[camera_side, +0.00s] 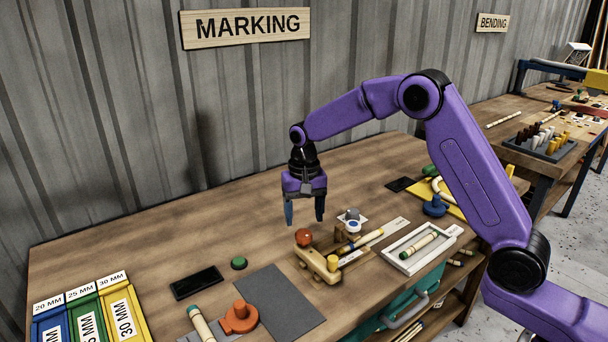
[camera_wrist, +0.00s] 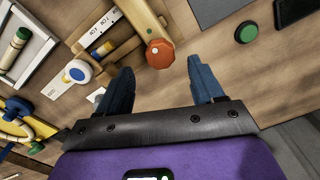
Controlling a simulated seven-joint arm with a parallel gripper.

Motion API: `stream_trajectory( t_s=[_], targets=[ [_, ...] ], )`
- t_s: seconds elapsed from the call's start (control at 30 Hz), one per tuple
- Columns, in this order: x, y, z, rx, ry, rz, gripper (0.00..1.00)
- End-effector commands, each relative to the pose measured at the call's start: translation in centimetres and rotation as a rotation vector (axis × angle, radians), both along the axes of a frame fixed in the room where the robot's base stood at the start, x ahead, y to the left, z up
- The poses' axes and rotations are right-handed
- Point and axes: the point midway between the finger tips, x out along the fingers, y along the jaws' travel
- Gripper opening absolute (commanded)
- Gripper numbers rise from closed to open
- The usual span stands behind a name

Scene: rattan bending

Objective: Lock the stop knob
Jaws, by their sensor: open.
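An orange-red knob (camera_side: 304,237) sits on a pale wooden fixture (camera_side: 318,264) on the marking bench; I take it as the stop knob. In the wrist view the knob (camera_wrist: 160,53) lies just beyond the gap between my fingertips, with a small white mark on its left side. My gripper (camera_side: 305,221) is open, empty and pointing down above the bench, near the knob and not around it. Its two blue fingers also show in the wrist view (camera_wrist: 162,68). Whether the knob is locked cannot be told.
A blue-and-white knob (camera_side: 353,226) stands beside a marked rule (camera_side: 390,228). A white tray (camera_side: 421,246) holds a rattan piece. A green button (camera_side: 239,263), black pad (camera_side: 196,283), grey mat (camera_side: 281,300) and orange clamp (camera_side: 240,317) lie nearby. The bench's back left is clear.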

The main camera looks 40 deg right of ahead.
Motion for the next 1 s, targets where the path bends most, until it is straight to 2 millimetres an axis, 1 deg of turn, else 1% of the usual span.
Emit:
stream_trajectory(
  t_s=[0.03,0.3,0.4,0.5,0.6,0.7,1.0],
  targets=[
    [0.1,0.0,1.2,0.001,-0.006,0.0,0.67],
    [0.0,0.0,6.9,0.001,-0.005,0.001,0.67],
    [0.1,0.1,8.8,0.001,-0.005,0.001,0.67],
    [0.1,0.0,10.2,0.001,-0.004,0.0,0.67],
    [0.0,0.0,11.3,0.0,-0.002,0.0,0.67],
    [0.0,0.0,11.9,0.0,-0.002,0.0,0.67],
    [0.0,0.0,12.1,0.0,0.0,0.0,0.67]
  ],
)
